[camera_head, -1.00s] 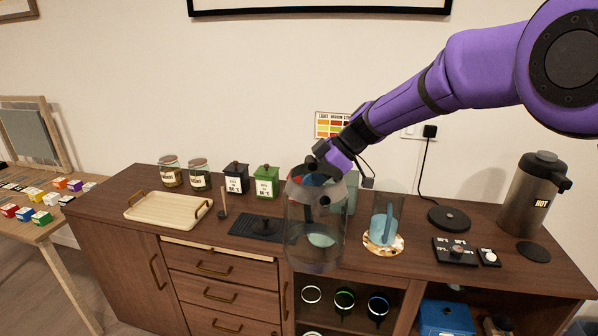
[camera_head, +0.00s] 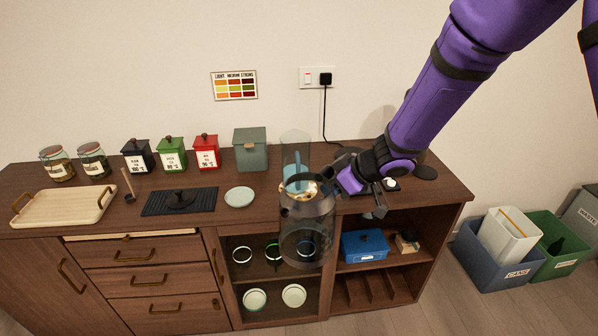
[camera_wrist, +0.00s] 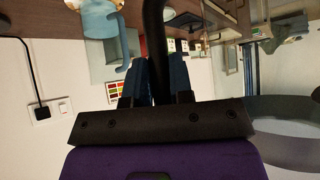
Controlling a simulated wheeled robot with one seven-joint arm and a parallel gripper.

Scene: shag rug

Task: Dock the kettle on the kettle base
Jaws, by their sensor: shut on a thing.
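The kettle (camera_head: 306,232), a see-through grey-tinted vessel with a dark rim, hangs roughly upright in front of the counter edge in the head view. My gripper (camera_head: 372,200) is shut on its handle, to the right of the body. In the wrist view the black handle (camera_wrist: 156,40) passes between my gripper's blue fingers (camera_wrist: 156,85), and the kettle's translucent body (camera_wrist: 285,130) shows at the right. The kettle base (camera_head: 347,153), a dark disc at the end of the wall cord, is behind my gripper and mostly hidden.
A clear vessel with a blue pitcher (camera_head: 298,182) stands on the counter just behind the kettle. A pale green saucer (camera_head: 239,197) and open shelves are to the left and below.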

